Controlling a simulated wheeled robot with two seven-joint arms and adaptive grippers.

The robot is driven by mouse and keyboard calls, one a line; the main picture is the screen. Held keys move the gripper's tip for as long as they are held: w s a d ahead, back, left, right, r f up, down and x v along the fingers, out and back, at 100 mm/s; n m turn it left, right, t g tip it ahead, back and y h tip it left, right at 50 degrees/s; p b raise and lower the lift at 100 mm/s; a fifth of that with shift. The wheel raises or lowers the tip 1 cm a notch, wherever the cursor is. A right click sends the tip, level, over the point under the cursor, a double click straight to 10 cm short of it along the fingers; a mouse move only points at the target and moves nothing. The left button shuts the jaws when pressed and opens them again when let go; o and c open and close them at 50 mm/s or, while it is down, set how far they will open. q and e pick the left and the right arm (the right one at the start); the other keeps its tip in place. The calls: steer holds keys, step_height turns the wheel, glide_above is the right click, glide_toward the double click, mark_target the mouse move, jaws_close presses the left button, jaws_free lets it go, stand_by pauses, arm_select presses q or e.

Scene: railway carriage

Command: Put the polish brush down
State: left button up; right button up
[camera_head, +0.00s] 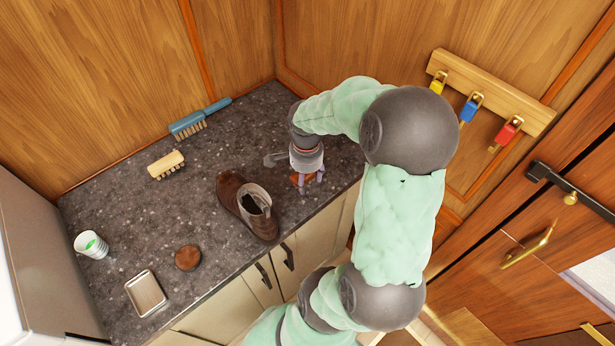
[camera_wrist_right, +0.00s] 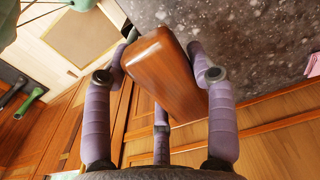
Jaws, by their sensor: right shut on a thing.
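The polish brush, a brown wooden block, is in my right gripper (camera_head: 307,177). In the right wrist view the brush (camera_wrist_right: 165,75) sits tilted between the purple fingers of the right gripper (camera_wrist_right: 164,66), which are shut on it. In the head view only a small brown part of it shows below the gripper, near the counter's right end. I cannot tell whether it touches the dark speckled counter (camera_head: 120,215). My left gripper is not in view.
A brown boot (camera_head: 232,193) stands left of the right gripper. A blue brush (camera_head: 190,121), a pale brush (camera_head: 165,164), white cups (camera_head: 90,244), a round brown item (camera_head: 188,257) and a metal tin (camera_head: 146,293) are farther left. Bare counter lies between them. Padlocks (camera_head: 470,108) hang on the wall.

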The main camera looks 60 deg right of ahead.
steer(key=w+d+f, duration=0.1)
steer(key=d+f, duration=0.1)
steer(key=w+d+f, duration=0.1)
steer(key=d+f, duration=0.1)
steer(key=w+d+f+b, duration=0.1)
steer(key=d+f, duration=0.1)
steer(key=shift+w+d+f, duration=0.15)
steer(key=shift+w+f, duration=0.05)
steer(key=shift+f, duration=0.05)
steer(key=shift+w+d+f+b, duration=0.1)
steer(key=shift+f+b, duration=0.1)
steer(key=shift+f, duration=0.7)
steer(key=shift+w+d+f+b, duration=0.1)
steer(key=shift+f+b, duration=0.05)
steer(key=shift+f, duration=0.75)
steer(key=shift+s, duration=0.1)
steer(key=shift+f, duration=0.2)
steer(key=o, duration=1)
steer(key=shift+r, duration=0.1)
